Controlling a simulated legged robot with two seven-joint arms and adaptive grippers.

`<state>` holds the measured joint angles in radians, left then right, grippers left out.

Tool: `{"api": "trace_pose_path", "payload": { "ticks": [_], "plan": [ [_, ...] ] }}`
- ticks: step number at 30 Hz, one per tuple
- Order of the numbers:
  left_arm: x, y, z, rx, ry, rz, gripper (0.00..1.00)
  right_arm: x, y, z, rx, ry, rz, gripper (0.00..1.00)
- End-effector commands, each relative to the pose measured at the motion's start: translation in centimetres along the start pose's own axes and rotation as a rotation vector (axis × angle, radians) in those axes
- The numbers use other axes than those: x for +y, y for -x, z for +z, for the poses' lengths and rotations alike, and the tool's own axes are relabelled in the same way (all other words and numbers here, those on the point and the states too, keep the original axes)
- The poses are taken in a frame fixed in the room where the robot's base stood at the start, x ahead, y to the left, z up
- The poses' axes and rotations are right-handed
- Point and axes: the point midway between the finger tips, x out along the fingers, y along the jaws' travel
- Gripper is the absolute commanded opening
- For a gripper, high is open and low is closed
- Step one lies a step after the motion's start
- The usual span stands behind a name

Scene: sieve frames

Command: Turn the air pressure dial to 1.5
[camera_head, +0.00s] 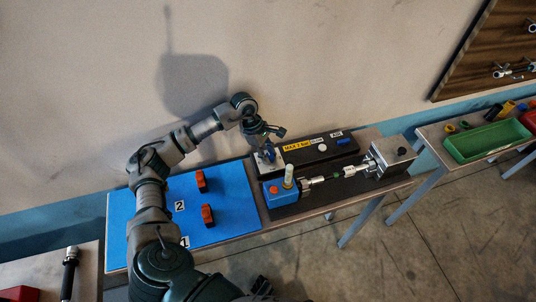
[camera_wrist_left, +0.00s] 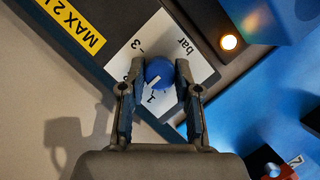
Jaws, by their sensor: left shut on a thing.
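The air pressure dial is a round blue knob (camera_wrist_left: 159,72) on a white scale card (camera_wrist_left: 200,72) marked "bar", with 3 and 1 readable. A short white line on the knob points toward the lower left, near the 1 mark; the exact reading is not clear. My left gripper (camera_wrist_left: 160,66) is shut on the knob, one finger on each side, and partly covers the scale. In the head view my left gripper (camera_head: 267,148) reaches down onto the card (camera_head: 264,168) at the left end of the dark panel (camera_head: 318,150). My right gripper is not clearly visible.
A yellow "MAX 2 bar" label (camera_head: 296,146), a white button (camera_head: 322,147) and a blue part (camera_head: 343,141) are on the panel. In front are a blue box (camera_head: 282,193) and a metal fixture (camera_head: 390,158).

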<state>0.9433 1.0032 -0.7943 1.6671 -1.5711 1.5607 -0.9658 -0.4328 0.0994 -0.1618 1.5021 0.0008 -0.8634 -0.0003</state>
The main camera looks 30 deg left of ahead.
Motion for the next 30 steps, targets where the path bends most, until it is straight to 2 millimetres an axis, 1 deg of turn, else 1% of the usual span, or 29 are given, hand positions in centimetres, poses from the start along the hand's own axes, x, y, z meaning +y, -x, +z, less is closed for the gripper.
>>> {"api": "trace_pose_path", "payload": {
  "ticks": [9, 10, 11, 12, 13, 23, 26, 30],
  "plan": [
    [0.1, 0.1, 0.0, 0.001, -0.001, 0.004, 0.00, 0.1, 0.0, 0.0, -0.001, 0.000, 0.001, 0.40],
    [0.1, 0.1, 0.0, 0.001, -0.001, 0.004, 0.34, 0.1, 0.0, 0.0, 0.000, 0.000, 0.001, 0.40],
    [0.1, 0.1, 0.0, 0.001, -0.001, 0.004, 0.42, 0.1, 0.0, 0.0, 0.000, 0.000, 0.002, 0.40],
    [0.1, 0.1, 0.0, 0.001, -0.001, 0.004, 0.52, 0.1, 0.0, 0.0, 0.000, 0.000, 0.002, 0.40],
    [0.1, 0.1, 0.0, 0.001, -0.001, 0.004, 0.57, 0.1, 0.0, 0.0, 0.000, 0.000, 0.002, 0.40],
    [0.0, 0.3, 0.1, 0.000, -0.001, 0.004, 0.57, -0.1, 0.0, 0.2, -0.002, 0.000, -0.002, 0.40],
    [0.1, 1.3, 0.5, -0.001, -0.002, 0.005, 0.57, -0.1, 0.0, 0.2, -0.002, 0.000, -0.001, 0.40],
    [0.1, 3.8, 1.6, -0.001, -0.002, 0.006, 0.57, 0.0, 0.0, 0.1, -0.001, 0.000, -0.001, 0.40]
  ]
}}
